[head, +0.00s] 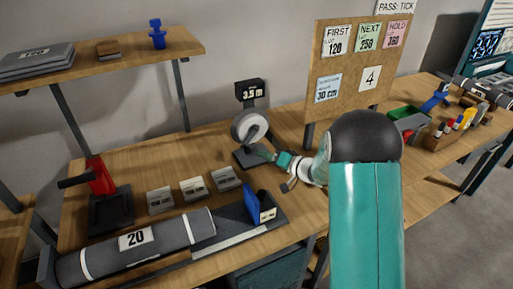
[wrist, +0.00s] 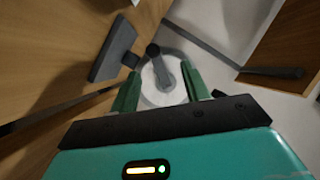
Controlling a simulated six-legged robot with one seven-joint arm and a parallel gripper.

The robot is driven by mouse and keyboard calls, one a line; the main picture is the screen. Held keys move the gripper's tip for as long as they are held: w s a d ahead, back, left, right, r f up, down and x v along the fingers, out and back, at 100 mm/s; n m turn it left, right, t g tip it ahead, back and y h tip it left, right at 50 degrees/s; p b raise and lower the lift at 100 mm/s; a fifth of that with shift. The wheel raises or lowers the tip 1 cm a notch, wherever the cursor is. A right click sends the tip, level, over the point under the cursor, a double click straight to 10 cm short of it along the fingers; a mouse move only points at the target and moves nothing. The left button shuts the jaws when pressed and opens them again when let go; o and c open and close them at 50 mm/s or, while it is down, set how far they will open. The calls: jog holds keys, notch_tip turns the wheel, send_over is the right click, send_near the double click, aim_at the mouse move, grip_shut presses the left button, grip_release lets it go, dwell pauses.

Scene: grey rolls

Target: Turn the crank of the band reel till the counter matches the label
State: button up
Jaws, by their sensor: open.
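The band reel (head: 250,127) is a pale disc on a dark stand on the bench. Its dark counter (head: 249,89) sits above it and seems to read 3.5 m. In the wrist view the reel (wrist: 151,88) shows beyond my fingers, with a grey crank (wrist: 158,66) across its face. My gripper (wrist: 160,71) is open, its green fingers either side of the reel in the picture, with nothing held. I cannot tell whether they touch the crank. In the head view my gripper (head: 266,155) is just right of the reel, low. A card (head: 370,78) reads 4.
The board (head: 345,62) carries several other cards.

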aim_at(250, 151)
jog(key=x, duration=0.9)
jog(key=w+d+x, duration=0.1)
jog(key=x, duration=0.4)
jog(key=shift+s+d+f, duration=0.1)
jog(key=shift+d+f, duration=0.05)
jog(key=shift+f, duration=0.25)
grip_shut()
